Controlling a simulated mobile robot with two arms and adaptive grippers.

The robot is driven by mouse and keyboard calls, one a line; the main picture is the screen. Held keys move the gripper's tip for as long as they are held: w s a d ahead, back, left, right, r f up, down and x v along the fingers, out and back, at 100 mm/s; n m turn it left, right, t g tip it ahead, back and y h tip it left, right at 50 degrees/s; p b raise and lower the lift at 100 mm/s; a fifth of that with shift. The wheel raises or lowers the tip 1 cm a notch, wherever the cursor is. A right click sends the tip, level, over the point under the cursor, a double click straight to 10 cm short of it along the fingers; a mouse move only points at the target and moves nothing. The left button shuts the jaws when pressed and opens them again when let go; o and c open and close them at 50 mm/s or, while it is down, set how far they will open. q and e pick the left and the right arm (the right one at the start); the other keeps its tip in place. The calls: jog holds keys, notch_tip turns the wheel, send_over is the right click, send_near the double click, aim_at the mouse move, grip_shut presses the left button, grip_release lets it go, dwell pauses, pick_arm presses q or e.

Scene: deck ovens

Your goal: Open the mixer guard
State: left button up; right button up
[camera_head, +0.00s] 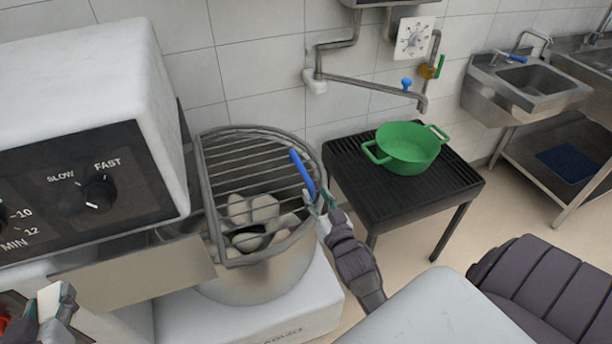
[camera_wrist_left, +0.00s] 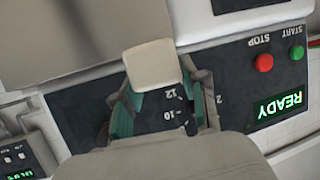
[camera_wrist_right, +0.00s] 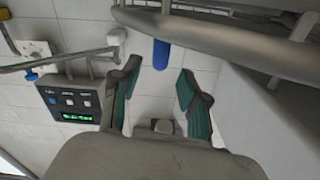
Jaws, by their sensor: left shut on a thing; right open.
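The mixer guard (camera_head: 245,150) is a grey wire grille lying over the steel mixer bowl (camera_head: 262,286). Its blue handle (camera_head: 301,174) sticks up at the right rim; the handle also shows in the right wrist view (camera_wrist_right: 161,54). My right gripper (camera_head: 322,201) is open at the handle's lower end, with the handle in line with the gap between its fingers (camera_wrist_right: 160,90). I cannot tell whether they touch. My left gripper (camera_head: 52,305) is at the bottom left, by the mixer's front, shut on a small cream-white flat piece (camera_wrist_left: 153,65).
The mixer head (camera_head: 80,90) with its speed knob (camera_head: 99,194) stands left of the guard. Pale lumps (camera_head: 250,212) lie in the bowl. A black stand (camera_head: 430,196) with a green pot (camera_head: 408,146) is to the right, under a wall tap (camera_head: 372,87). Sinks (camera_head: 530,80) stand far right.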

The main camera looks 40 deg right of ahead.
aim_at(309, 184)
jog(key=x, duration=0.7)
jog(key=shift+w+f, duration=0.1)
jog(key=shift+w, duration=0.2)
grip_shut()
